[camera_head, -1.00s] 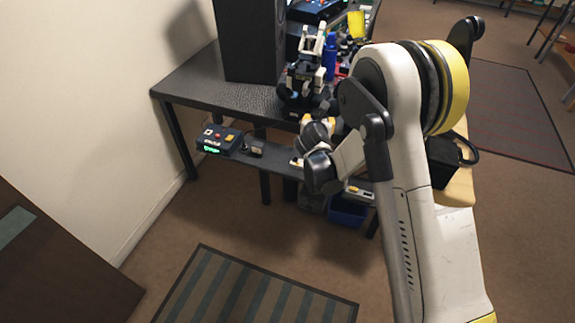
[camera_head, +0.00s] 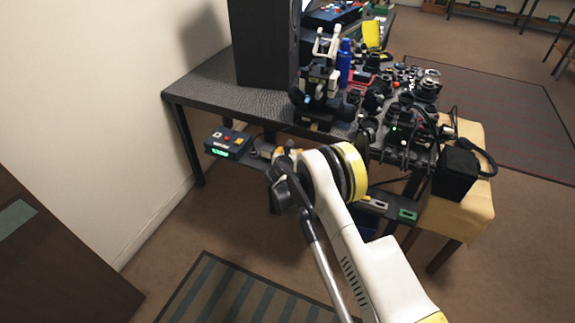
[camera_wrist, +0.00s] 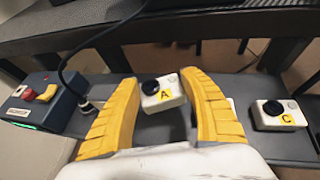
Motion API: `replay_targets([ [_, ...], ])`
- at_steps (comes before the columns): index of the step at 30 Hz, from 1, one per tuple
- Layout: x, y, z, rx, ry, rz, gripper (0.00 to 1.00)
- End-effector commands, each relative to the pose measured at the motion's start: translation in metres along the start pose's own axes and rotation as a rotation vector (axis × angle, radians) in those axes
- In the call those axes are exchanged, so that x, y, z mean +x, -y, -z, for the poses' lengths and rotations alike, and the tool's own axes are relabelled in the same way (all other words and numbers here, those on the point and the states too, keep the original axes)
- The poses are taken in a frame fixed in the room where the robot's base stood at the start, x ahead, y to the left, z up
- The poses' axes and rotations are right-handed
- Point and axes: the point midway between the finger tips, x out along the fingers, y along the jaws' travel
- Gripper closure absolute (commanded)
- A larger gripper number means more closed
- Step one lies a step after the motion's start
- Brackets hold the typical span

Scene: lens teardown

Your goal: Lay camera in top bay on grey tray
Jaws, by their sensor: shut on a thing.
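A small white camera with a black lens and a yellow label A (camera_wrist: 163,95) is between the yellow fingers of my gripper (camera_wrist: 160,80) in the wrist view. The fingers are shut on it, one on each side, over or just above the dark low shelf (camera_wrist: 225,88). A similar white camera labelled C (camera_wrist: 277,115) sits on the shelf to the right, apart from my gripper. In the head view my arm mostly hides the gripper and the held camera. I cannot make out the grey tray or its top bay.
A dark control box (camera_head: 227,143) with coloured buttons and a green display stands on the shelf's left end. A black cable (camera_wrist: 68,70) runs beside it. The table (camera_head: 205,88) above holds a tall black speaker (camera_head: 262,45), a microscope and crowded lens parts.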

Motion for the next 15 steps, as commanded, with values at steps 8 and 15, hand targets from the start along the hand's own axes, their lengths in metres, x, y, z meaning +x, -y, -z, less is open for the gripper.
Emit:
replay_targets([
  [8, 0.012, -0.015, 0.015, 0.000, 0.000, 0.000, 0.79],
  [15, 0.026, -0.014, 0.043, 0.000, 0.000, 0.000, 0.79],
])
